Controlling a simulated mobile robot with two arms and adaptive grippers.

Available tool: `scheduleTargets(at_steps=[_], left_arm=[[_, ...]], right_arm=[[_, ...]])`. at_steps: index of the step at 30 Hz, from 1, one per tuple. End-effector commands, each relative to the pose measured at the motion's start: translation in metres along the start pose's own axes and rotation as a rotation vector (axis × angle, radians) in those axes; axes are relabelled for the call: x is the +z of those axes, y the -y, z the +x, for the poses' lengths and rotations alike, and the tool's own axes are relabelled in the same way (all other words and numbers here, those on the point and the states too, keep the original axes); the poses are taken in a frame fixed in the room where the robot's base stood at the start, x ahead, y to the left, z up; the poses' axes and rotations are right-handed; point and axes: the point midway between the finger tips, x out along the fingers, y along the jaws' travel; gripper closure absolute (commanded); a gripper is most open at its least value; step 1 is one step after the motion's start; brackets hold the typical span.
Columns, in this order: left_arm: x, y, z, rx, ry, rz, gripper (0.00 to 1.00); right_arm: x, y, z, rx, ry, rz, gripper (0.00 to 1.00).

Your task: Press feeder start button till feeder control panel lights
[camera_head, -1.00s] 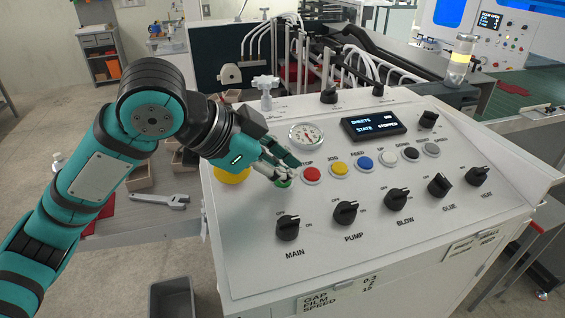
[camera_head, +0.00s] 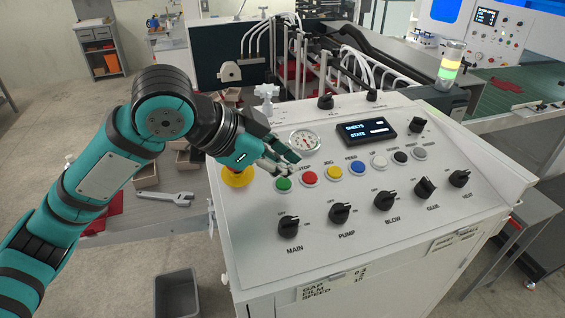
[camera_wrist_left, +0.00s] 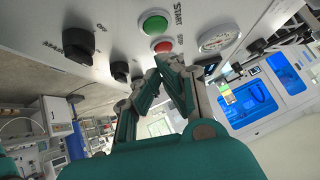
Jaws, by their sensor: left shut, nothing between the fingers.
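The control panel (camera_head: 250,220) has a sloped white face with a row of buttons. The green start button (camera_head: 284,184) is at the left end of the row; it also shows in the left wrist view (camera_wrist_left: 153,24) beside the word START. The red stop button (camera_head: 309,178) is just right of it. My left gripper (camera_head: 290,164) is shut and empty, its fingertips above and behind the green button, apart from it. The panel display (camera_head: 367,131) is lit with white text, the state line blurred. My right gripper is not in view.
Black knobs (camera_head: 289,227) line the panel's lower part. A yellow button (camera_head: 237,177) sits at the left edge under my left wrist. A gauge (camera_head: 304,141) is close beyond the fingers. The stack light (camera_head: 450,66) shows green and yellow.

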Motion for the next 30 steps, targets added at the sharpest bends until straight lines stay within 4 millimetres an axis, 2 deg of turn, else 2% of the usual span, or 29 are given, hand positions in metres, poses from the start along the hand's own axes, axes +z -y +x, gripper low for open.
scheduleTargets(at_steps=[1,9,15,20,30], left_arm=[[0.002,0.001,-0.011,-0.009,-0.006,0.003,1.00],[0.001,0.001,-0.066,-0.010,-0.008,0.003,1.00],[0.000,0.001,-0.092,-0.008,-0.007,0.003,1.00],[-0.001,0.001,-0.098,-0.006,-0.007,0.003,1.00],[-0.001,0.001,-0.098,-0.006,-0.008,0.003,1.00]], right_arm=[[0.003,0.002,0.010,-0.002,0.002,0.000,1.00],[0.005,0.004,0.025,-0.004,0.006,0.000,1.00],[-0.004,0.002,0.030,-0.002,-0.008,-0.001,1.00],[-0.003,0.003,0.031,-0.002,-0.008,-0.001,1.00],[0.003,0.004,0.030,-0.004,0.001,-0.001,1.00]])
